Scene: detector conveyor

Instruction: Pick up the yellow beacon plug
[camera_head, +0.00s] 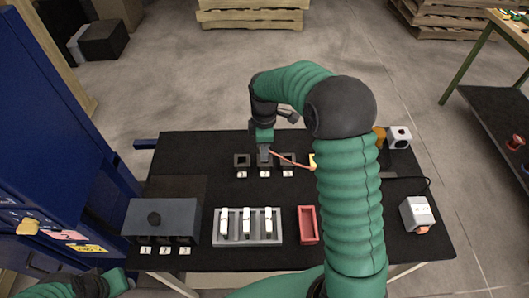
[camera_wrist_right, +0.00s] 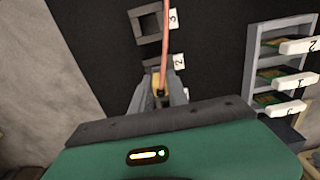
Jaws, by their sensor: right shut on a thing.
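My right gripper (camera_head: 264,153) reaches down at the middle socket of a row of dark square sockets. It also shows in the wrist view (camera_wrist_right: 158,92), where its fingers are shut on the small yellow plug (camera_wrist_right: 159,82). A pinkish-orange cable (camera_wrist_right: 165,45) runs from the plug. In the head view the cable (camera_head: 290,160) leads right toward a yellow piece (camera_head: 313,160) partly hidden by my arm. The plug is over or at the socket labelled 2 (camera_wrist_right: 150,68); its depth is unclear. My left arm shows at the lower left; its gripper's jaws are not clear.
Socket 3 (camera_wrist_right: 150,25) and socket 1 (camera_head: 242,160) flank the middle one. On the black table (camera_head: 190,150) stand a grey box (camera_head: 160,218), a grey card rack (camera_head: 248,240), a red tray (camera_head: 307,225) and a white box (camera_head: 417,212) at right.

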